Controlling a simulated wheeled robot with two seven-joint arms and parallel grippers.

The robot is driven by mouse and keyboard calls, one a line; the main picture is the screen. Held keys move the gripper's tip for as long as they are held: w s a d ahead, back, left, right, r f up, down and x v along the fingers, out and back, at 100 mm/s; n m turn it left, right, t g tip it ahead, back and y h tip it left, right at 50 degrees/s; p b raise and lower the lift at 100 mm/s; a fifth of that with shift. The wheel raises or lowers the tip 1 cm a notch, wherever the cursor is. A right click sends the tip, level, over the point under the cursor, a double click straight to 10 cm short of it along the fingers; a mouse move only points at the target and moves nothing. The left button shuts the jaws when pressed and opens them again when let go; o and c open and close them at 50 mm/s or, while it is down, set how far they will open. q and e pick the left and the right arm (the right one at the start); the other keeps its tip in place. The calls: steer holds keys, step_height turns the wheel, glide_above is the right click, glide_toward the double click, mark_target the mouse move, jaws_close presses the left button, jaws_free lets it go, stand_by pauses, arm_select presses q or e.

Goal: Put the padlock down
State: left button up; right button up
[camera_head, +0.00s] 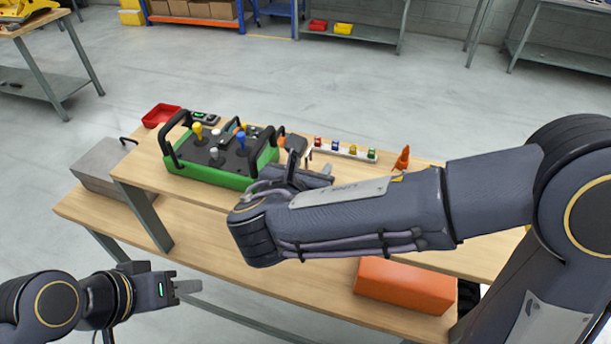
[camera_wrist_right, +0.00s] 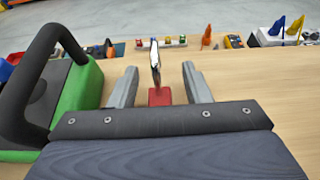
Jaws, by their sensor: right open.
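A red padlock (camera_wrist_right: 159,97) with a silver shackle shows in the right wrist view, upright just above or on the wooden bench top (camera_wrist_right: 235,75); I cannot tell whether it touches the wood. My right gripper (camera_wrist_right: 159,66) is open, with one finger on each side of the padlock and visible gaps between. In the head view my right gripper (camera_head: 310,168) is over the bench, right of the green control box (camera_head: 212,177), and the arm hides most of the padlock. My left gripper (camera_head: 180,287) is low at the left, away from the bench; its jaws are unclear.
The control box's black handle (camera_wrist_right: 35,75) is close on the left. A red tray (camera_head: 161,115) is at the far left.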

jaws_close()
stand_by(0.3)
